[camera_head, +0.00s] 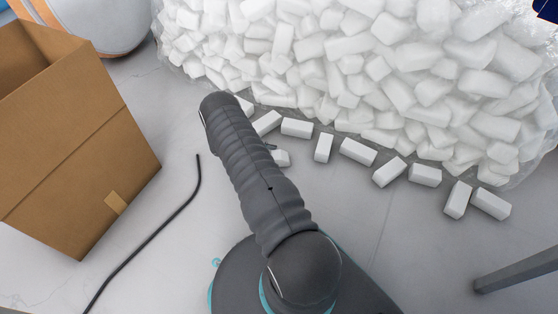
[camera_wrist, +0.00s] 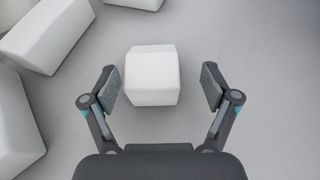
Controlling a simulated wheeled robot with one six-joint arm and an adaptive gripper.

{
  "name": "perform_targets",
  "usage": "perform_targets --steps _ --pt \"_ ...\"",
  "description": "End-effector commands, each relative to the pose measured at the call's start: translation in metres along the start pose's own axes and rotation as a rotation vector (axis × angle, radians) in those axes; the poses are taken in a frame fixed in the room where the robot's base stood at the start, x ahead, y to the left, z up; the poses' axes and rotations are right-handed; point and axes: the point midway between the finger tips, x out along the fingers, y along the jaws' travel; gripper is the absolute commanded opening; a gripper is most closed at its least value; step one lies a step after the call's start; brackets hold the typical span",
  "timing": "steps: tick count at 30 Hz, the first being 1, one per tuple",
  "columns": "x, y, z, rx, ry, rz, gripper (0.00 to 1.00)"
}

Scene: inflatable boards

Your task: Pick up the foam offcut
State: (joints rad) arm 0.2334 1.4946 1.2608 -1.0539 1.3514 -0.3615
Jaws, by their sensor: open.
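A white foam offcut (camera_wrist: 151,76) lies on the grey floor in the middle of the wrist view, standing apart from the other blocks. My gripper (camera_wrist: 162,87) is open, with one finger on each side of this block and a gap of floor showing on both sides. In the head view a white block (camera_head: 281,158) shows beside my arm, partly hidden by it. Several more white foam offcuts lie loose in a row on the floor, such as one right of my arm (camera_head: 323,147).
A big clear bag (camera_head: 390,70) full of white foam blocks fills the back. A cardboard box (camera_head: 75,150) stands at left, with a black cable (camera_head: 150,238) on the floor beside it. A grey bar (camera_head: 515,272) juts in at lower right. Larger foam blocks (camera_wrist: 50,35) lie left in the wrist view.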

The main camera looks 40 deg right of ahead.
Motion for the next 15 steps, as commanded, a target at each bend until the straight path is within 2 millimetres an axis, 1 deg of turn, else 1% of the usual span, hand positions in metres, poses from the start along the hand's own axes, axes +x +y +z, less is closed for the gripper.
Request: perform_targets --steps 5,10,12,15 --pt "0.019 0.003 0.003 0.0 -0.001 -0.004 0.86" --pt "0.043 0.004 0.005 -0.002 -0.001 -0.004 0.86" --pt "0.048 0.005 0.005 -0.001 -0.001 -0.002 0.86" --pt "0.051 0.005 0.005 0.0 -0.001 -0.001 0.86"
